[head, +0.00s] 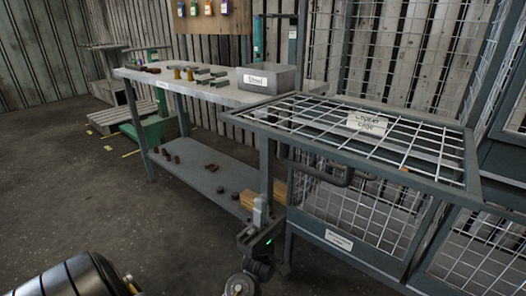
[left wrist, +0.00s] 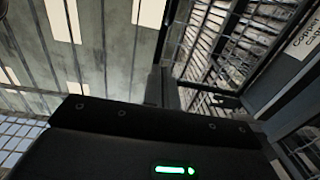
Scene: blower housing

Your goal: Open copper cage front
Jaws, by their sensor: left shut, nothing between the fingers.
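The copper cage front (head: 415,137) is a grey-framed wire mesh panel with a white "Copper Cage" label (head: 367,123). In the head view it stands out from the cage nearly flat, like a raised flap. A dark bar handle (head: 322,176) shows just below its near edge. In the left wrist view part of its label (left wrist: 303,38) shows at the upper right. My left gripper (head: 262,208) is shut and empty, pointing up below the panel's left part. I cannot tell whether it touches the frame. My right gripper is not in view.
A workbench (head: 215,92) with small parts, a grey box (head: 268,77) and a lower shelf (head: 205,172) stands left of the cage. A lower mesh section with a white label (head: 338,239) lies under the panel. The floor (head: 75,195) at left is open.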

